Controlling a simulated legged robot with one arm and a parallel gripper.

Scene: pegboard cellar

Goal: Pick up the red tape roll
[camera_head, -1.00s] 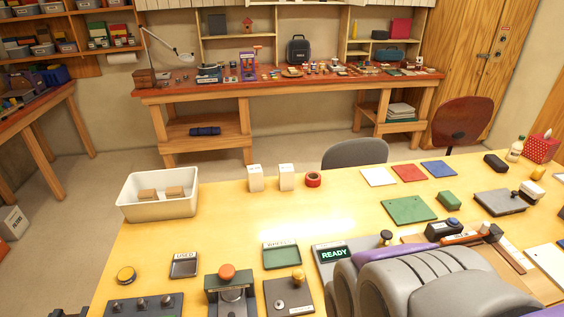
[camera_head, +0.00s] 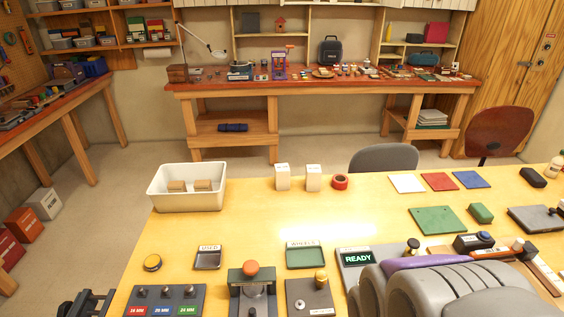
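The red tape roll (camera_head: 340,182) lies on the yellow table (camera_head: 330,222) near its far edge, a little left of the grey chair's back. It is a small red ring with a dark centre. Two white boxes (camera_head: 313,178) stand just left of it, apart from it. Nothing touches or covers it. I cannot make out my gripper in this view, so whether it holds anything does not show.
A white bin (camera_head: 188,208) with brown blocks stands left. White, red and blue sheets (camera_head: 438,181) lie right of the roll. A large grey ribbed shape (camera_head: 420,288) fills the front right. Stations and trays (camera_head: 305,265) line the front; the table's middle is clear.

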